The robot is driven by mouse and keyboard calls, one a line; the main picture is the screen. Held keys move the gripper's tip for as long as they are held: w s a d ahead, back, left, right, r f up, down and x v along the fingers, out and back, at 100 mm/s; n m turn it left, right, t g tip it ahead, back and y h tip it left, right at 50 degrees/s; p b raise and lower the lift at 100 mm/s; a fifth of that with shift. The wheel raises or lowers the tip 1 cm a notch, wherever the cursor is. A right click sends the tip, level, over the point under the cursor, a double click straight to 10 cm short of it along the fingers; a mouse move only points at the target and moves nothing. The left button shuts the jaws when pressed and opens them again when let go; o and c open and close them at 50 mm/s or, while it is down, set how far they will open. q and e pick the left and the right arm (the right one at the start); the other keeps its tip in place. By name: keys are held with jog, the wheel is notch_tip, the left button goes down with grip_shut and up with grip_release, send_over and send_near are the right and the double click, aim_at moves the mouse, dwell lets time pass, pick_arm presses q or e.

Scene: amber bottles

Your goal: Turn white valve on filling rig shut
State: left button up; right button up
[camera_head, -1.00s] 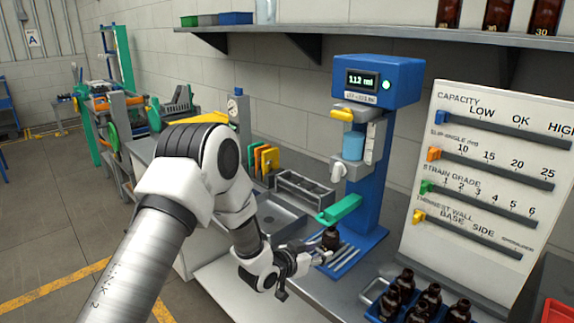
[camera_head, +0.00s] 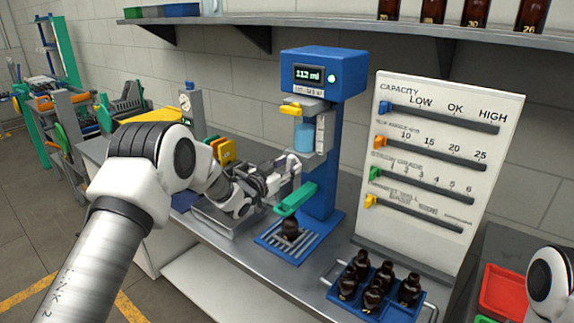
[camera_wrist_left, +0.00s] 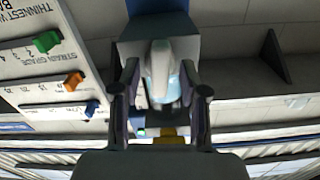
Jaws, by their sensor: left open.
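The blue filling rig (camera_head: 325,65) stands against the wall, its display reading 112 ml. Its white valve (camera_head: 294,167) sits below the liquid chamber, partly hidden by my gripper. In the left wrist view the white valve (camera_wrist_left: 160,68) lies between the two dark fingers. My left gripper (camera_head: 282,175) is open around the valve; I cannot tell if a finger touches it. A green arm (camera_head: 296,200) juts out below it. A dark amber bottle (camera_head: 291,231) stands on the rig's slatted blue base tray (camera_head: 272,243). My right gripper is out of view.
A blue crate (camera_head: 398,311) of several amber bottles stands at the front, with a slider board (camera_head: 440,150) behind it. A red bin (camera_head: 503,292) is at the right, near a white link of my right arm. A shelf with brown bottles runs above.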

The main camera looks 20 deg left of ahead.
pick_arm(q)
grip_shut()
jog(key=shift+f+m+b, duration=0.2)
jog(key=shift+m+b, duration=0.3)
jog(key=shift+b, duration=0.45)
jog(key=m+b, duration=1.2)
jog(key=b, duration=0.5)
jog(key=shift+f+m, duration=0.15)
jog(key=shift+m, duration=0.25)
jog(key=shift+r+m+b, duration=0.25)
jog(key=shift+m+b, duration=1.15)
jog(key=shift+b, duration=0.2)
jog(key=shift+d, duration=0.1)
grip_release()
